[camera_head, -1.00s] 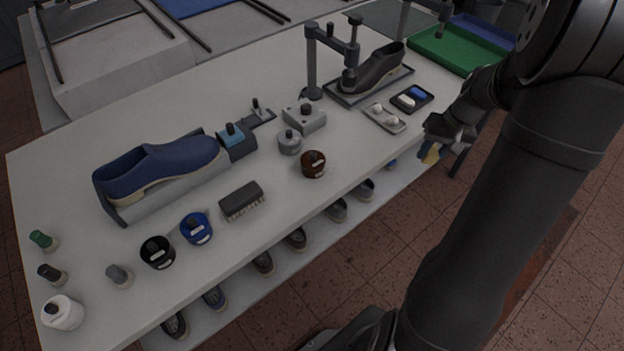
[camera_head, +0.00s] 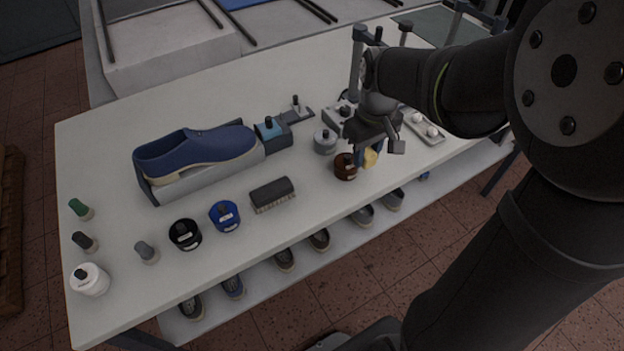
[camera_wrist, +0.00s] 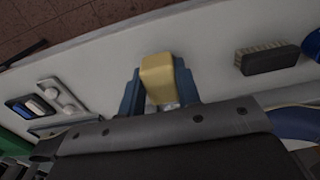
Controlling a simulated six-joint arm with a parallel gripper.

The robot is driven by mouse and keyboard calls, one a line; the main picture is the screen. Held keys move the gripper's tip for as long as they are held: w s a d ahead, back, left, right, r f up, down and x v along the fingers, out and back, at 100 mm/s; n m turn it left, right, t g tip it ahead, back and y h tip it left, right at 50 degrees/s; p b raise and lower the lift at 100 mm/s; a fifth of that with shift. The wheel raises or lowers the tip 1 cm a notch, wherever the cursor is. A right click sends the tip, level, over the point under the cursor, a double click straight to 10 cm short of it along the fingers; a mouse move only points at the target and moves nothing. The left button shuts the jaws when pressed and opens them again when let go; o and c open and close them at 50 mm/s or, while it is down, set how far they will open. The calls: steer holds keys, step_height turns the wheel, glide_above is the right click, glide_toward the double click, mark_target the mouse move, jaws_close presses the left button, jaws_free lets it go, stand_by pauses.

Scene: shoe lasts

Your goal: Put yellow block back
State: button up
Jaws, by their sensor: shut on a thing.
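The yellow block (camera_head: 370,158) is held in my gripper (camera_head: 368,150), above or near the table beside the brown jar (camera_head: 345,167). In the wrist view the yellow block (camera_wrist: 158,78) sits between the two blue fingers of my gripper (camera_wrist: 160,90), which are shut on it. The block's far end sticks out past the fingertips. Whether the block touches the table cannot be told. My arm hides part of the table's right side in the head view.
A brush (camera_head: 271,194), a blue jar (camera_head: 224,216) and a black jar (camera_head: 185,234) stand to the left. A blue shoe (camera_head: 195,150) rests on a stand behind them. A tray with white knobs (camera_head: 424,127) lies right of my gripper. The front edge is near.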

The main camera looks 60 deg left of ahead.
glide_above(313, 182)
step_height(313, 182, down, 7)
steer(key=shift+f, duration=1.95)
steer(key=shift+f, duration=0.15)
steer(key=o, duration=0.9)
steer(key=shift+o, duration=0.2)
step_height(313, 182, up, 12)
